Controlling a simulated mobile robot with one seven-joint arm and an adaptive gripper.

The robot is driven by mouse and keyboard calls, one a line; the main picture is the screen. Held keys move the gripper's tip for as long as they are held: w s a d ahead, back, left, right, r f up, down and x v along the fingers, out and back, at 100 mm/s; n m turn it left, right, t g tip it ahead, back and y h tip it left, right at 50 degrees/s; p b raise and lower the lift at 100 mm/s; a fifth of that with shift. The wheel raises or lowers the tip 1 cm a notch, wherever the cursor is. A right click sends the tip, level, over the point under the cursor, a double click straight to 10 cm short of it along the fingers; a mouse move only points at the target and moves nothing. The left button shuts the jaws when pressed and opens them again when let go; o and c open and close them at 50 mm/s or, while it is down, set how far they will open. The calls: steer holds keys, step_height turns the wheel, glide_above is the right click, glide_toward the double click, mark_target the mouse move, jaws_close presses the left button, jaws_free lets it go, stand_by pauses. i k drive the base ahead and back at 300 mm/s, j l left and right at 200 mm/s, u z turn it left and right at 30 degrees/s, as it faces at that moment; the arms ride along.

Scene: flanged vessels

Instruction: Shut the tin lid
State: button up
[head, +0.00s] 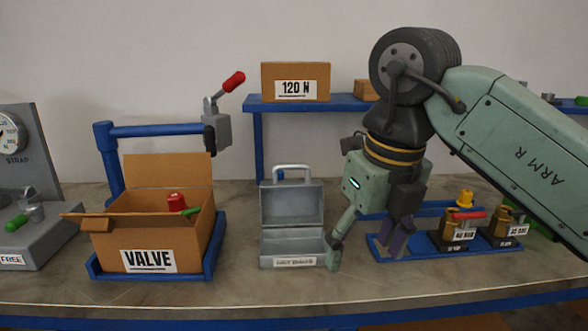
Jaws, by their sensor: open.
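A grey metal tin (292,262) stands on the bench near the middle of the head view. Its lid (292,206) is open and stands upright at the back, with a light handle on top. A small label is on the tin's front. My gripper (368,262) points down at the tin's right side. Its jaws are open. The left finger overlaps the tin's front right corner in the picture; I cannot tell whether it touches. The right finger is apart from the tin, to its right. I see nothing between the fingers.
An open cardboard box marked VALVE (112,250) sits in a blue tray left of the tin. A blue rack with brass valves (455,232) stands right of my gripper. A blue shelf (340,103) with a 120 N box runs behind. Bare bench lies in front.

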mark_target(288, 202)
steer(key=i, duration=1.1)
